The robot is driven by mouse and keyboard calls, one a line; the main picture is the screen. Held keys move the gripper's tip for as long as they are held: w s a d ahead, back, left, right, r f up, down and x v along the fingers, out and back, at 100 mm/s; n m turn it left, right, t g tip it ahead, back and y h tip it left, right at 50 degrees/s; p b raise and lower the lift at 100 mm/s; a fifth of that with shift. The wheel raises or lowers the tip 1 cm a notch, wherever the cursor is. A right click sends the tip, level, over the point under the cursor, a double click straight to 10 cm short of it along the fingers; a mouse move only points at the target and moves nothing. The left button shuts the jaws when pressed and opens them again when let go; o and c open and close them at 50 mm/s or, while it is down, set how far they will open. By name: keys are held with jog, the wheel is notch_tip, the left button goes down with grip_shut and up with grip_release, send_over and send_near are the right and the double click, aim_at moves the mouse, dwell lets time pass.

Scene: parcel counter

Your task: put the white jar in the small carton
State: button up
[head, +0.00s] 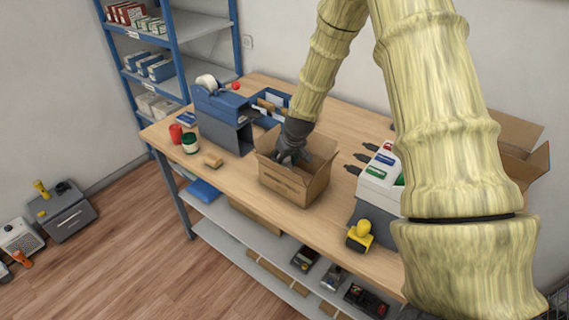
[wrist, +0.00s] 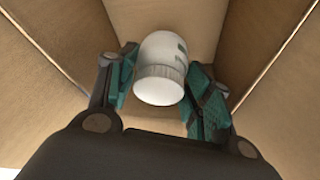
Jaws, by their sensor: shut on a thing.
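The small carton (head: 283,184) stands open on the wooden counter, with its flaps spread. My gripper (head: 288,157) points down into it from above. In the wrist view, the carton's brown walls (wrist: 270,45) surround my gripper (wrist: 165,80). The white jar (wrist: 160,88) is between the two green-padded fingers, which are shut on it. The jar is inside the carton's walls; whether it touches the bottom I cannot tell. In the head view the jar is hidden by the carton and my gripper.
A blue tape dispenser (head: 222,115) stands left of the carton. A red container (head: 176,133), a dark green-and-white jar (head: 190,144) and a tan block (head: 213,160) are nearby. To the right are a grey-white box (head: 378,178), a yellow-handled stamp (head: 361,234) and a larger open carton (head: 528,165).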

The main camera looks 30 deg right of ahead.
jog(key=shift+f, duration=1.1)
jog(key=shift+f, duration=0.15)
jog(key=o, duration=1.1)
jog(key=shift+d, duration=0.1)
jog(key=shift+r, duration=0.25)
jog(key=shift+b+v, duration=1.9)
jog(key=shift+v, duration=4)
jog(key=shift+s, duration=0.1)
